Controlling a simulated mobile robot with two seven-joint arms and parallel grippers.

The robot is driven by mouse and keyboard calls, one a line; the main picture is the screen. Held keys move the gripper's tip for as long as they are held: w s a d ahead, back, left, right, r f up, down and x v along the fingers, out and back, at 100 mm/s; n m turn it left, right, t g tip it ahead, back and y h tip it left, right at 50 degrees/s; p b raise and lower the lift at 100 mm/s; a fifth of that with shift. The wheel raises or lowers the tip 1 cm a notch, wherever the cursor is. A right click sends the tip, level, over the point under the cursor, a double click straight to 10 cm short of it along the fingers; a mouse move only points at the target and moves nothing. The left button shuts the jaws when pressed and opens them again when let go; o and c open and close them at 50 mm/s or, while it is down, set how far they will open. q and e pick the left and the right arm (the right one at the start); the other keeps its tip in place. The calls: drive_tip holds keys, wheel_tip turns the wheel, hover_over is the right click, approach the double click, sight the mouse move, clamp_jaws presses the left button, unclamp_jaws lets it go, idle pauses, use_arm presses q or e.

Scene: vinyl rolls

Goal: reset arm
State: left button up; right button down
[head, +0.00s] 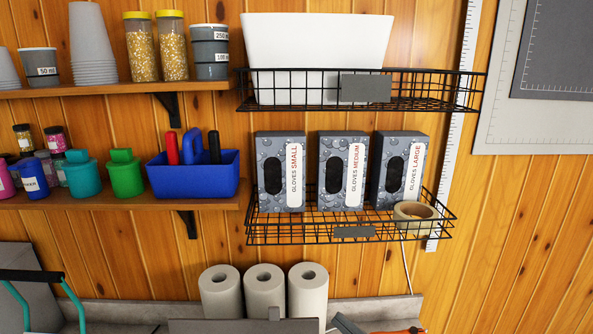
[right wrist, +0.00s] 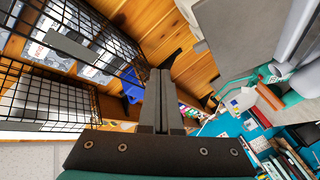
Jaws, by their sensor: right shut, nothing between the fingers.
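My right gripper (right wrist: 160,74) shows in the right wrist view, with its two grey fingers pressed together and nothing between them. It is in the air, with wire baskets to its left and wooden wall planks behind it. In the head view I cannot clearly make it out; a grey shape at the bottom edge may be part of my arm. My left gripper is not in view.
Wire baskets (head: 350,238) hold glove boxes (head: 343,170), a tape roll (head: 415,213) and a white bin (head: 318,45). Wooden shelves (head: 120,88) at left hold cups, jars and a blue caddy (head: 193,178). Paper rolls (head: 264,292) stand below.

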drive_tip(key=d+r+m+t+h, duration=0.4)
drive_tip(key=r+m+t, duration=0.1)
drive_tip(key=s+d+f+m+g+h, duration=0.3)
drive_tip(key=s+d+f+m+h, duration=0.1)
drive_tip(key=d+m+h, duration=0.55)
drive_tip(key=s+a+f+g+y, duration=0.25)
drive_tip(key=s+f+g, duration=0.35)
drive_tip(key=s, duration=0.4)
drive_tip(key=s+a+f+g+y, duration=0.2)
drive_tip(key=s+a+f+g, duration=0.2)
drive_tip(key=s+f+g, duration=0.45)
drive_tip(key=s+f+n+b, duration=0.1)
drive_tip(key=s+f+b, duration=0.2)
drive_tip(key=f+b, duration=1.8)
drive_tip(key=s+d+f+b, duration=0.1)
drive_tip(key=s+f, duration=0.4)
drive_tip(key=f, duration=0.7)
drive_tip(key=s+f+b, duration=0.1)
drive_tip(key=s+f, duration=0.5)
drive_tip(key=f, duration=0.6)
drive_tip(key=s+d+f+b, duration=0.1)
drive_tip(key=s+f, duration=0.4)
drive_tip(key=f, duration=0.7)
drive_tip(key=shift+s+d+f+g+h, duration=0.15)
drive_tip(key=shift+d+f+g+h, duration=0.05)
drive_tip(key=shift+d+g+h, duration=0.15)
